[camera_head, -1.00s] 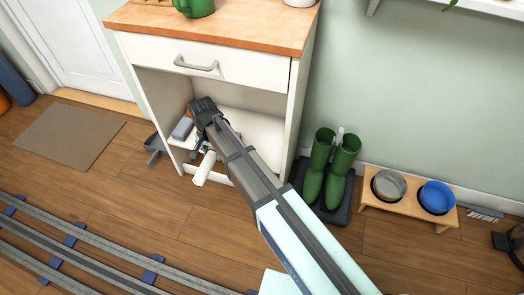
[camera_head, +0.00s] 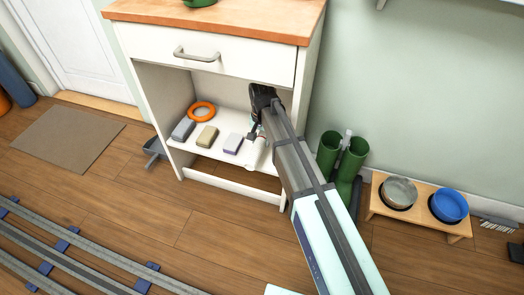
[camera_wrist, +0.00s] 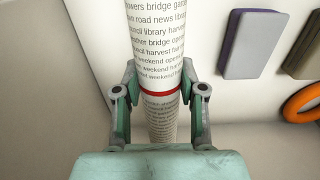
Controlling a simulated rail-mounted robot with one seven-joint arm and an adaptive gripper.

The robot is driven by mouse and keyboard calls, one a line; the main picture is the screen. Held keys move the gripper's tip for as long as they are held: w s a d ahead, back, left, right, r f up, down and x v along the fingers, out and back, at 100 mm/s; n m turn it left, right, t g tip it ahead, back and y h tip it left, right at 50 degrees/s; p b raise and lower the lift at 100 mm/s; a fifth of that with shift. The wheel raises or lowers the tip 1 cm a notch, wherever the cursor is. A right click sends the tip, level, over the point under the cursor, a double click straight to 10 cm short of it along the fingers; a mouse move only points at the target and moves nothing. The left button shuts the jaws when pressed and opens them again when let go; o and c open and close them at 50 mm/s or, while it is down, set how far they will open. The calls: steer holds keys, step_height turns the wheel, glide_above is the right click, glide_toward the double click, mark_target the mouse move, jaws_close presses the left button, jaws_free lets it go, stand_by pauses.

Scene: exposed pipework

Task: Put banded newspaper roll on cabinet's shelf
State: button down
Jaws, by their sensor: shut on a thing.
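The newspaper roll (camera_wrist: 155,45), white with printed text and a red band, runs up the wrist view between the fingers of my gripper (camera_wrist: 160,95). The fingers are shut on it near the band. In the head view my gripper (camera_head: 257,130) is at the right part of the cabinet's open compartment, and the white roll (camera_head: 256,152) shows below it, partly hidden by my arm. The cabinet's white shelf (camera_head: 215,161) lies under and beside the roll. I cannot tell whether the roll touches the shelf.
On the shelf, left of the roll, are an orange ring (camera_head: 201,111), a grey block (camera_head: 183,130), an olive block (camera_head: 207,137) and a lilac block (camera_head: 233,143). The cabinet's right wall is close to my arm. Green boots (camera_head: 340,158) stand right of the cabinet.

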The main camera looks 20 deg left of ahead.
step_height(320, 180, down, 5)
steer(key=b, duration=0.3)
steer(key=shift+w+d+f+b, duration=0.1)
steer(key=shift+w+f+b, duration=0.05)
steer(key=shift+b, duration=0.15)
steer(key=c, duration=0.7)
jaws_free()
steer(key=shift+d+r+p, duration=0.1)
steer(key=shift+r+p, duration=1.8)
steer(key=shift+r, duration=2)
